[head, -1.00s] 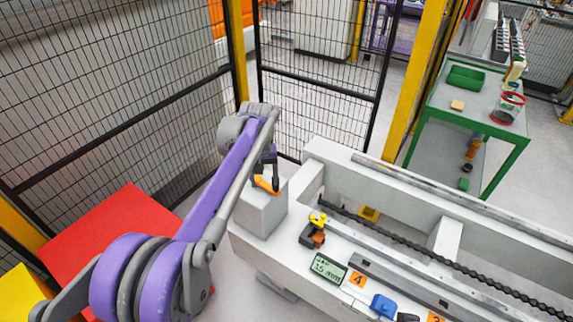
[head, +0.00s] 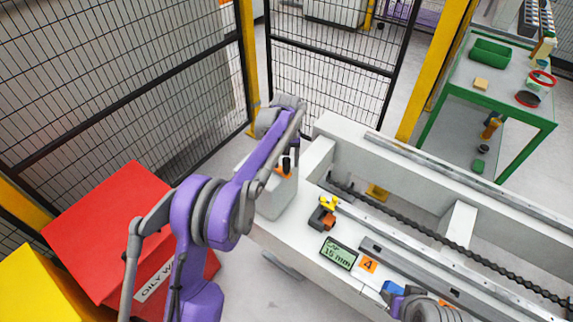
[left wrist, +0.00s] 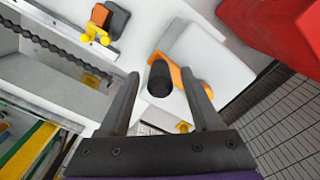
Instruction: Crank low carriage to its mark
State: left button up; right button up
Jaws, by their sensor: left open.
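The crank (head: 283,171), an orange arm with a black upright grip, sits on the white end block (head: 275,200) of the gantry. In the left wrist view its black grip (left wrist: 160,78) stands between the fingers, and its orange arm shows behind the right finger. My left gripper (left wrist: 160,73) is open around the grip; I cannot tell whether either finger touches it. In the head view the left gripper (head: 287,163) hides part of the crank. A small display (head: 339,253) reads 15 mm. I cannot tell the low carriage or its mark for sure.
A black-and-orange clamp with a yellow knob (head: 323,212) sits beside the display, near an orange "4" tag (head: 368,265). A dark screw (head: 420,233) runs along the bed. A red bin (head: 105,230) stands left, mesh fence behind, a green table (head: 500,90) right.

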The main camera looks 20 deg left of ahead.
pick_arm(q)
jog(key=shift+f, duration=0.95)
jog(key=shift+c, duration=0.2)
grip_shut()
dwell(0.6)
